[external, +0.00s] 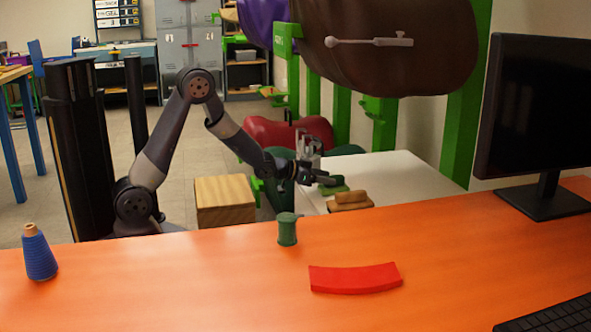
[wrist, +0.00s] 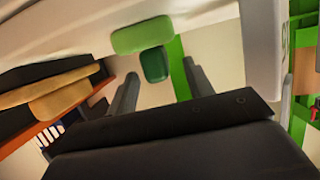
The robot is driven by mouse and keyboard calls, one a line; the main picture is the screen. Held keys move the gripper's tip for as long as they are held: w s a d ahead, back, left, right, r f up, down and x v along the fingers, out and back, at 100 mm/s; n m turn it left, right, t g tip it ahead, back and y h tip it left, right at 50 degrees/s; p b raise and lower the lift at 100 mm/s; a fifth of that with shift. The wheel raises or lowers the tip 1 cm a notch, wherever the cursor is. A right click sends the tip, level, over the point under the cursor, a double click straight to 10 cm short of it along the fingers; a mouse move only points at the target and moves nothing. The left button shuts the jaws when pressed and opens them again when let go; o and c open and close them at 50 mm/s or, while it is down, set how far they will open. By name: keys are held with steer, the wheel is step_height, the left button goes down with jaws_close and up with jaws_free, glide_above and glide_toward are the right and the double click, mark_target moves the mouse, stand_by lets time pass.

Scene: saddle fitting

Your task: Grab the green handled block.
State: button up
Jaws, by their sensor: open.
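The green handled block (external: 334,187) is on the white table beyond the orange desk. In the wrist view it shows as a light green part (wrist: 142,35) and a darker green part (wrist: 155,64). My gripper (external: 322,178) is close to it in the external view and partly overlaps it. In the wrist view my gripper (wrist: 160,70) is open, with the darker green part between the fingertip directions. I cannot tell whether a finger touches it. Nothing is seen clamped in the jaws.
A tan handled block (external: 350,201) is just right of the green one, and also shows at left in the wrist view (wrist: 62,101). The orange desk (external: 190,290) holds a green spool (external: 288,229), a red curved piece (external: 355,279) and a blue cone (external: 39,256). A brown saddle (external: 400,50) hangs above.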

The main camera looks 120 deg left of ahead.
mark_target(344, 180)
steer(key=shift+b+x, duration=0.7)
steer(key=shift+x, duration=2)
steer(key=shift+d+r, duration=0.1)
steer(key=shift+r, duration=0.05)
jaws_close()
